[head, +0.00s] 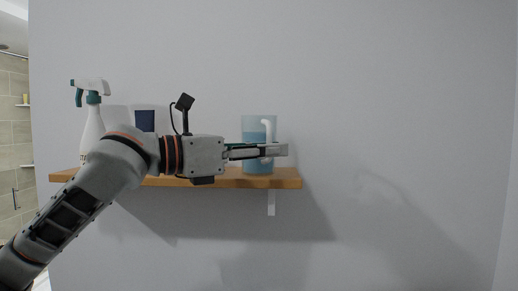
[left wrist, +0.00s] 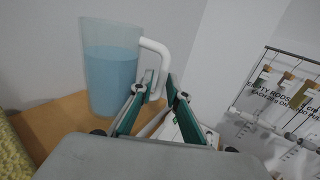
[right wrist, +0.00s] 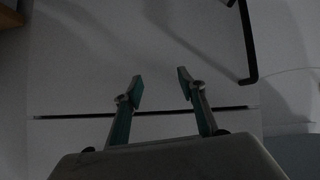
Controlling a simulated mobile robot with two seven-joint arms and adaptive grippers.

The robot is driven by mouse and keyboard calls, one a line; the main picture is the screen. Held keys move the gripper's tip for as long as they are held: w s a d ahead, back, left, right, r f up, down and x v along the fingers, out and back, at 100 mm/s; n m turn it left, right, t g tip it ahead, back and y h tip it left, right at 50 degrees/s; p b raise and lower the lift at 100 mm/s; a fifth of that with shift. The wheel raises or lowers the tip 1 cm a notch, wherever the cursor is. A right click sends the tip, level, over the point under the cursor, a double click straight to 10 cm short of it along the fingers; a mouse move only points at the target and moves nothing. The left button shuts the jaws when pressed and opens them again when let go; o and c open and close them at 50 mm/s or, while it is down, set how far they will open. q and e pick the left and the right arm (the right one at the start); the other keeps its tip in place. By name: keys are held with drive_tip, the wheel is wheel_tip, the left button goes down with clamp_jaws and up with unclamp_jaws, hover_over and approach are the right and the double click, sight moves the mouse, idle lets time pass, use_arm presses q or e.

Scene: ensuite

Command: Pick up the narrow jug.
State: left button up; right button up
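The narrow jug (head: 258,128) is clear with blue contents and a white handle, and it stands upright at the right end of the wooden shelf. In the left wrist view the jug (left wrist: 110,75) is left of the fingers. My left gripper (head: 272,151) reaches across in front of it; in its wrist view the fingertips (left wrist: 161,80) are drawn close together, one on each side of the handle's lower part, and look shut on it. My right gripper (right wrist: 160,88) is open and empty, away from the shelf.
The wooden shelf (head: 290,178) also bears a spray bottle (head: 92,120) and a dark blue item (head: 145,121), left of the jug and partly behind my left arm. The wall right of the shelf is clear. A dark bar (right wrist: 248,45) shows in the right wrist view.

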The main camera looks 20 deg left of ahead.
sight(269, 125)
use_arm(q)
clamp_jaws()
drive_tip(key=shift+r, duration=0.1)
drive_tip(key=shift+r, duration=0.1)
drive_tip(key=shift+r+p, duration=0.45)
drive_tip(key=shift+r, duration=1.2)
wheel_tip(269, 125, up, 16)
drive_tip(key=p, duration=0.3)
